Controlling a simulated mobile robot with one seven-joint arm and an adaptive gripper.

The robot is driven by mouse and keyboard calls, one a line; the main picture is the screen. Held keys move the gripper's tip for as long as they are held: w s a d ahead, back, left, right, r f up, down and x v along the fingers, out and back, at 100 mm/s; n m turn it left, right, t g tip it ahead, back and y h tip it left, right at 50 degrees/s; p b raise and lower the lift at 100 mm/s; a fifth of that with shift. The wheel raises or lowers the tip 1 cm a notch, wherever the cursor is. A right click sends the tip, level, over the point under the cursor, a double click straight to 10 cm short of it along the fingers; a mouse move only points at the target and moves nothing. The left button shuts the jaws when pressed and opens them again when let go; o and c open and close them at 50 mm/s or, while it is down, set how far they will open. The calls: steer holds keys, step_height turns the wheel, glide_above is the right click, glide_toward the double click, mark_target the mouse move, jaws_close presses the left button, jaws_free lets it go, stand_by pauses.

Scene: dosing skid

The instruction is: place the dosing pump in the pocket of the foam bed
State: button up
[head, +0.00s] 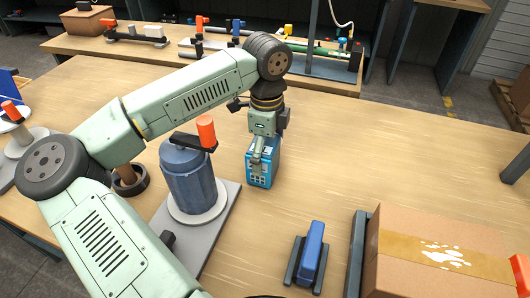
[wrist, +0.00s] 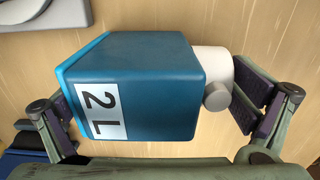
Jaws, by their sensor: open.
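A blue box-shaped unit (head: 262,180), apparently the dosing pump, stands on the wooden table under my gripper (head: 262,152). In the wrist view the unit (wrist: 140,80) shows a white "2 L" label, a white round head on its right end and a grey knob. My gripper (wrist: 158,112) is open, with a purple-padded finger on either side of the unit. Bare table shows at the left finger; whether the right finger touches the white head I cannot tell. I cannot make out a foam bed with a pocket in either view.
A blue-grey tank (head: 190,178) with an orange-handled valve (head: 206,132) stands on a grey plate left of the unit. A blue block (head: 312,250) sits between dark rails at the front. A taped cardboard box (head: 440,250) is at right. The table right of the unit is clear.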

steer(key=shift+c, duration=0.4)
steer(key=c, duration=1.6)
steer(key=shift+o, duration=0.2)
steer(key=shift+r, duration=0.15)
step_height(320, 180, up, 8)
steer(key=b, duration=0.3)
steer(key=shift+r, duration=0.2)
steer(key=shift+a+r, duration=0.1)
steer(key=shift+r, duration=0.4)
